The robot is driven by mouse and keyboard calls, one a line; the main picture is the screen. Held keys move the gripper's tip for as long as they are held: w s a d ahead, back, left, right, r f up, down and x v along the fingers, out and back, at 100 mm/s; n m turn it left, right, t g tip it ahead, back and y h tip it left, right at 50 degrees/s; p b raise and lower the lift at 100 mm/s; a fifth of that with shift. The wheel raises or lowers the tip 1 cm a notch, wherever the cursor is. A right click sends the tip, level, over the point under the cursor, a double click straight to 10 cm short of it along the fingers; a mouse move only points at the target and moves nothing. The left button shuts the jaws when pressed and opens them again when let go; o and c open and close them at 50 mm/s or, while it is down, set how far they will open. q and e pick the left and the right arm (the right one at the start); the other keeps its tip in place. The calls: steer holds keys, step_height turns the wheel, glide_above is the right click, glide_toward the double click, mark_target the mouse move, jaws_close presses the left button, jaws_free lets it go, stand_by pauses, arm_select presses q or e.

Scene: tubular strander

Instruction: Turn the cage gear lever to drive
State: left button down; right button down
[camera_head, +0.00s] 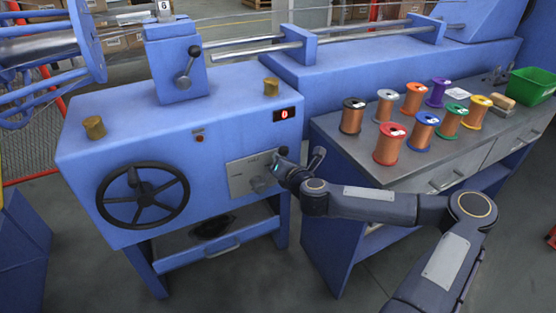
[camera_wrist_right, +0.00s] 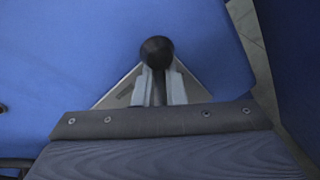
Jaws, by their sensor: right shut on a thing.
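The cage gear lever, a shaft with a black ball knob (camera_wrist_right: 157,52), stands on a grey plate (camera_head: 243,177) on the front of the blue machine cabinet. In the head view its knob (camera_head: 283,151) shows just above my right gripper (camera_head: 276,169). My right gripper also shows in the wrist view (camera_wrist_right: 158,88), its two pale fingers shut on the lever shaft just below the knob. The plate's markings are too small to read, and the gripper hides part of the plate. My left gripper is not in view.
A black handwheel (camera_head: 143,195) is left of the plate. A red digital display (camera_head: 285,114) reads 0. Another crank lever (camera_head: 187,66) is on the blue block above. A workbench (camera_head: 345,150) with several wire spools and a green bin (camera_head: 531,86) stands at right.

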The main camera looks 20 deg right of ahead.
steer(key=shift+w+d+r, duration=0.1)
steer(key=shift+d+r, duration=0.2)
steer(key=c, duration=1.5)
jaws_free()
steer(key=shift+f, duration=0.15)
steer(key=p+v, duration=0.2)
steer(key=v, duration=0.6)
steer(key=shift+a, duration=0.1)
